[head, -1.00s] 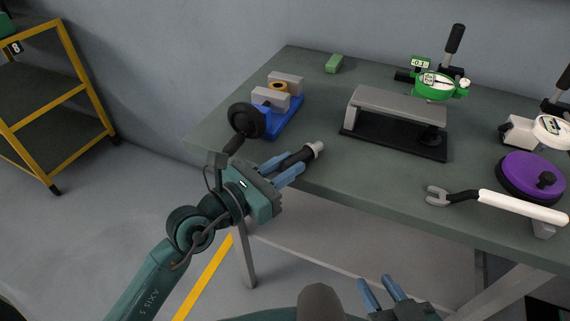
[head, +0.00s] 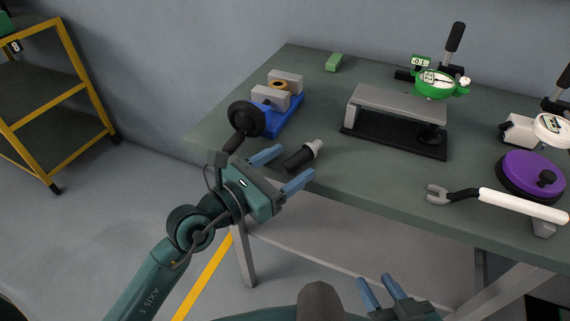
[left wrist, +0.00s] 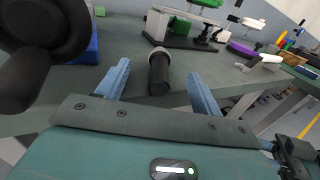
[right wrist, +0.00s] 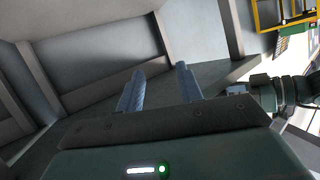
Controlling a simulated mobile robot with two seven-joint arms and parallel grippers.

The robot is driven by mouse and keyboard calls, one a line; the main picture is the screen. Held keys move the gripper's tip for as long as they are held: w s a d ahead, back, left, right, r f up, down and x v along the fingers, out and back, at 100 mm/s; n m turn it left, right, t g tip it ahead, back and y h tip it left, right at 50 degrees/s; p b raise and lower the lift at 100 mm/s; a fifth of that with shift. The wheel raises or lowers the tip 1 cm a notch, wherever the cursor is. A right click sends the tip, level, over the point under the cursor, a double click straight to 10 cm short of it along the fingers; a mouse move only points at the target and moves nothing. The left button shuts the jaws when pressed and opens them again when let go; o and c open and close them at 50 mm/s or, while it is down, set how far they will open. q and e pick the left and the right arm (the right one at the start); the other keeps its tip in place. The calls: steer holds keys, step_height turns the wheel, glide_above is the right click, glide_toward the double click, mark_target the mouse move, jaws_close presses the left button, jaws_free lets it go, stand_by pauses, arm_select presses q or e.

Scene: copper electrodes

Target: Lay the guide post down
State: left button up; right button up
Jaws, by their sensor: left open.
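The guide post (head: 301,158) is a short black cylinder with a light grey collar at one end. It lies on its side on the green bench top near the front left edge. In the left wrist view the post (left wrist: 159,72) lies between and beyond the fingertips, black end toward me. My left gripper (head: 288,163) is open, with its blue fingers spread on either side of the post and apart from it. My right gripper (head: 382,284) is low in front of the bench, fingers apart, holding nothing; its fingers also show in the right wrist view (right wrist: 160,85).
A blue vise (head: 284,117) with a black handwheel (head: 246,118) stands just left of the post. A grey bridge-shaped stand (head: 400,104), green dial gauge (head: 434,85), white-handled wrench (head: 515,204) and purple disc (head: 530,175) are to the right. A green block (head: 334,63) lies behind.

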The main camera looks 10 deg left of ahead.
arm_select(q)
steer(key=shift+o, duration=0.7)
steer(key=shift+r+p, duration=0.45)
step_height(320, 180, up, 5)
steer(key=p, duration=0.5)
steer(key=shift+r+p, duration=0.1)
steer(key=shift+p, duration=0.25)
steer(key=shift+r+p, duration=0.55)
steer(key=shift+p, duration=0.05)
arm_select(e)
steer(key=shift+w+a+r+n+g, duration=0.15)
steer(key=shift+a+r+g, duration=0.2)
steer(key=shift+r, duration=0.2)
steer(key=shift+w+a+r+n+g, duration=0.15)
steer(key=shift+a+r+g, duration=0.05)
steer(key=shift+r+g, duration=0.3)
arm_select(q)
steer(key=shift+f, duration=0.1)
